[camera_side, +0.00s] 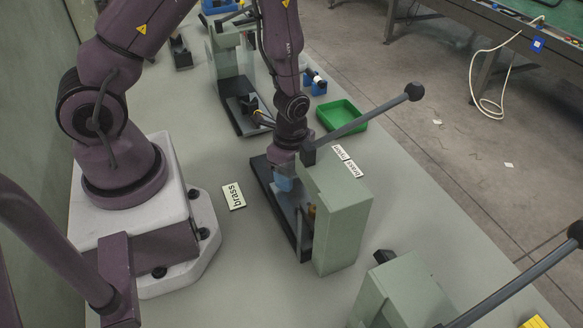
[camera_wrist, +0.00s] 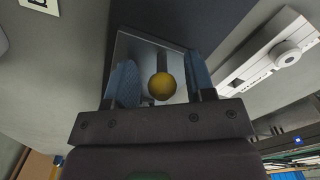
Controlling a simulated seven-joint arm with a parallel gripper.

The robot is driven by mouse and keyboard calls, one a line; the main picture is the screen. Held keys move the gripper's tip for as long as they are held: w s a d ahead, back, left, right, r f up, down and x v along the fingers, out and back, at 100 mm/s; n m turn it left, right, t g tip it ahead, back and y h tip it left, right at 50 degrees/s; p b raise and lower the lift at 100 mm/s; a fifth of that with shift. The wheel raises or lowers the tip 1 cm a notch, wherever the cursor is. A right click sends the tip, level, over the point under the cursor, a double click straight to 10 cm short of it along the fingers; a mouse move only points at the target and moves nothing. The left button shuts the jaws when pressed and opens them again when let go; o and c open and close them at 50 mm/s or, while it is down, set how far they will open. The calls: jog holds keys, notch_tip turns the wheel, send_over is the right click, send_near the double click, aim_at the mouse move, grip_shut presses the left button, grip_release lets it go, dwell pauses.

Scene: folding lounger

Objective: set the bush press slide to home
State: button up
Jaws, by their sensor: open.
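The bush press, a pale green block (camera_side: 344,215) on a dark base (camera_side: 262,176), stands in the middle of the side view. Its long grey lever ends in a black knob and points up and right. My gripper (camera_side: 283,182) is low over the dark base, left of the green block. In the wrist view my gripper (camera_wrist: 160,65) is open, a blue finger on each side of a round yellow knob (camera_wrist: 162,87). The knob lies over a grey plate with a dark slot. I cannot tell whether the fingers touch it. The slide is largely hidden in the side view.
Another press (camera_side: 396,294) with a lever stands at the front right, and one more (camera_side: 232,70) behind my arm. A green tray (camera_side: 342,117) lies behind the middle press.

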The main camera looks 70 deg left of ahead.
notch_tip(320, 180, up, 13)
dwell(0.5)
jog(key=s+d+r+n+t, duration=0.1)
jog(key=s+r+n, duration=0.3)
jog(key=r, duration=0.5)
jog(key=s+d+r+n+t, duration=0.1)
jog(key=s+r+n+t, duration=0.3)
jog(key=r+n, duration=0.3)
notch_tip(320, 180, up, 3)
jog(key=shift+s+r+t, duration=0.15)
jog(key=shift+s+t, duration=0.15)
jog(key=shift+s, duration=0.2)
